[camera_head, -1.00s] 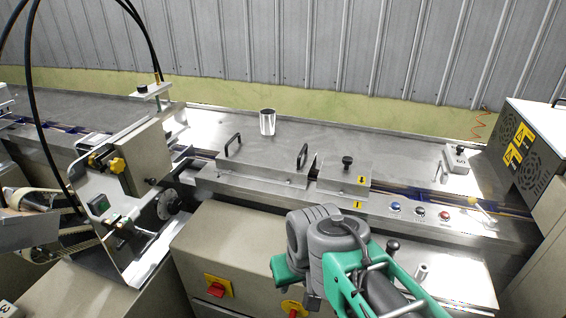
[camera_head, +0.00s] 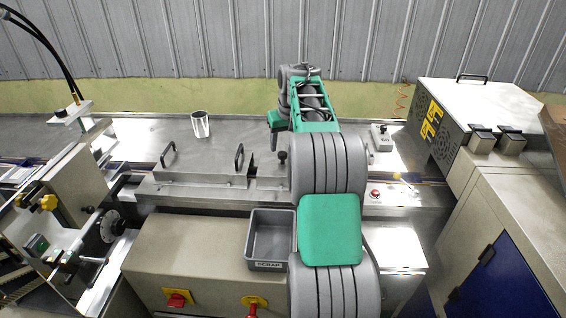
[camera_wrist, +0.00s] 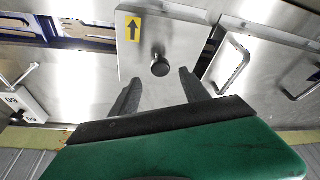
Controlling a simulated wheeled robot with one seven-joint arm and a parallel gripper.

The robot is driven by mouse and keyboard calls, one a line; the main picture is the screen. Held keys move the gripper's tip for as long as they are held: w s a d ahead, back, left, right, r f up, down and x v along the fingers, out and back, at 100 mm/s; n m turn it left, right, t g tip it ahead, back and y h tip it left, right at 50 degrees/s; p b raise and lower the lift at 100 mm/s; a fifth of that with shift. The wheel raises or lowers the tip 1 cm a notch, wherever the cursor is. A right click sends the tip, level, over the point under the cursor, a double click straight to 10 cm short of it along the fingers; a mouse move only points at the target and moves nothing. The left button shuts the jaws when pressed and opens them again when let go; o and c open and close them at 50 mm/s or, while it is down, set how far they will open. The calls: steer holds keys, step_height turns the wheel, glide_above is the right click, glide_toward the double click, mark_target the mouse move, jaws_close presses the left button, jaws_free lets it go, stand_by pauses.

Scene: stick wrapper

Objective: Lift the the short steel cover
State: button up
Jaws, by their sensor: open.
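The short steel cover (camera_head: 262,170) sits on the machine's rail, right of a longer cover; my arm hides its right part in the head view. It has a black knob (camera_head: 282,157). In the wrist view the cover (camera_wrist: 185,45) shows its yellow arrow label and the knob (camera_wrist: 160,66) near its middle. My gripper (camera_wrist: 160,77) is open and empty, its two dark fingers pointing at the cover on either side of the knob's line. The knob appears just past the fingertips; I cannot tell the height gap. In the head view the fingers are not clear.
The longer steel cover (camera_head: 205,183) with two black handles lies close on the left. A metal cup (camera_head: 200,124) stands behind it. A grey scrap bin (camera_head: 268,264) is in front. A small grey block (camera_head: 382,138) and a vented box (camera_head: 462,125) are at right.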

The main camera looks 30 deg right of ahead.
mark_target(283, 153)
steer(key=x, duration=0.2)
steer(key=p+x, duration=0.1)
steer(key=x, duration=0.2)
steer(key=shift+s+f, duration=0.15)
steer(key=shift+f, duration=0.2)
steer(key=shift+a, duration=0.1)
jaws_close()
stand_by(0.8)
steer(key=shift+r, duration=0.2)
